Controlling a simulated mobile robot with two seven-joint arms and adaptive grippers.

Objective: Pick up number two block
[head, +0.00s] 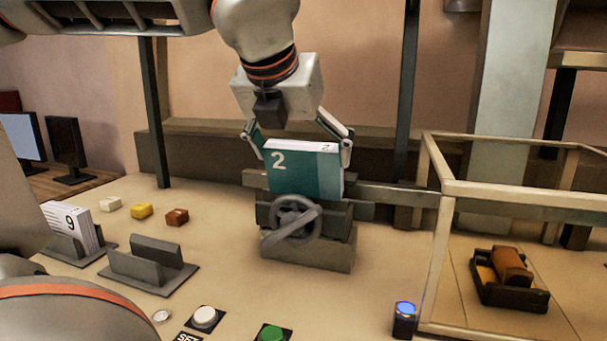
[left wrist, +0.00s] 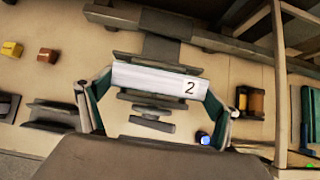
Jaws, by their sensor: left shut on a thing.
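The number two block (head: 303,170) is a teal book-like block with a white top edge and a "2" on its front and top. My left gripper (head: 303,147) is above it, with its two fingers shut on the block's left and right ends. The block stands upright at a grey vise (head: 305,248) with a handwheel. I cannot tell whether its bottom is still between the jaws or just above them. In the left wrist view, the block's white edge with "2" (left wrist: 153,79) lies between the fingers (left wrist: 157,97). My right gripper is not in view.
A white block marked 9 (head: 70,226) stands in a grey holder at left, with an empty holder (head: 148,262) beside it. Small white, yellow and brown pieces lie behind. Buttons (head: 204,317) are at the front. A framed enclosure (head: 437,240) stands at right.

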